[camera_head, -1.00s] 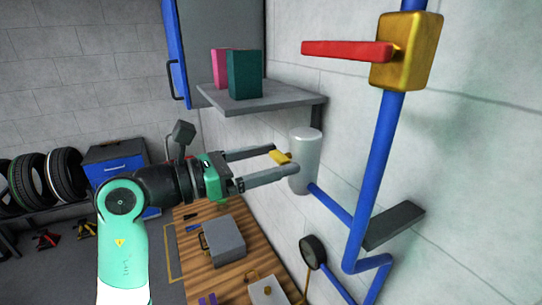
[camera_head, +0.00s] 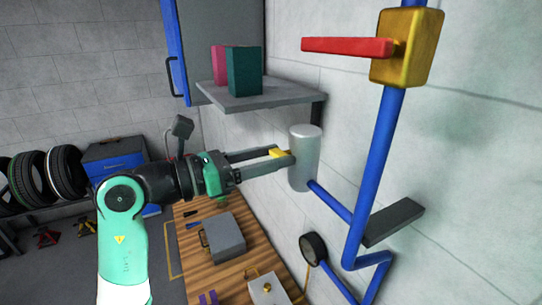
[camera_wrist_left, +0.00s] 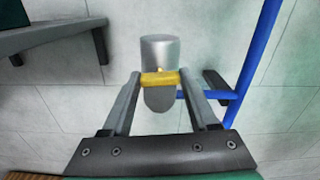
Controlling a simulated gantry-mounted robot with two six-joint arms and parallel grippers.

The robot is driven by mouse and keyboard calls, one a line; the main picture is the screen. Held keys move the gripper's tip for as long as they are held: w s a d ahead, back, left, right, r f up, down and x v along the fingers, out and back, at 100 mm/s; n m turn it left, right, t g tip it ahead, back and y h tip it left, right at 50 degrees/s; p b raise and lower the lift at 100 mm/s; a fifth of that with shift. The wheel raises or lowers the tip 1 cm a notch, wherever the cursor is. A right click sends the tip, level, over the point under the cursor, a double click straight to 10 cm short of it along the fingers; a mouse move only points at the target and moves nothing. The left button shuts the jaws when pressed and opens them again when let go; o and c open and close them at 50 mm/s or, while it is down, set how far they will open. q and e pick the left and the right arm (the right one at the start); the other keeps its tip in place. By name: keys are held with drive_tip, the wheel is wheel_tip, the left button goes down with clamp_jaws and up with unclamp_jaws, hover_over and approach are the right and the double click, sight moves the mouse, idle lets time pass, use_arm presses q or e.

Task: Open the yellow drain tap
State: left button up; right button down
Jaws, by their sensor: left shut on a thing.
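The yellow drain tap (camera_head: 280,153) is a small yellow handle on the side of a grey metal cylinder (camera_head: 305,158) mounted by the wall. In the left wrist view the tap (camera_wrist_left: 160,79) lies crosswise in front of the cylinder (camera_wrist_left: 160,50). My left gripper (camera_head: 284,160) is shut on the tap, with one finger at each end of it. The left wrist view shows the same fingers (camera_wrist_left: 159,82) on both sides of the tap. Part of the tap is hidden by the near finger in the head view. My right gripper is not in view.
A blue pipe (camera_head: 374,170) runs from the cylinder up to a yellow valve box with a red lever (camera_head: 347,47). A shelf (camera_head: 232,103) with pink and teal boxes is above my left gripper. A wooden bench (camera_head: 205,275) with a grey box is below. A round gauge (camera_head: 313,249) hangs lower right.

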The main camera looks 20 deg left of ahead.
use_arm(q)
drive_tip(key=n, duration=0.7)
drive_tip(key=shift+n, duration=0.3)
drive_tip(key=n, duration=0.4)
drive_tip(key=shift+n, duration=2.1)
drive_tip(key=o, duration=1.4)
drive_tip(key=shift+a, duration=0.1)
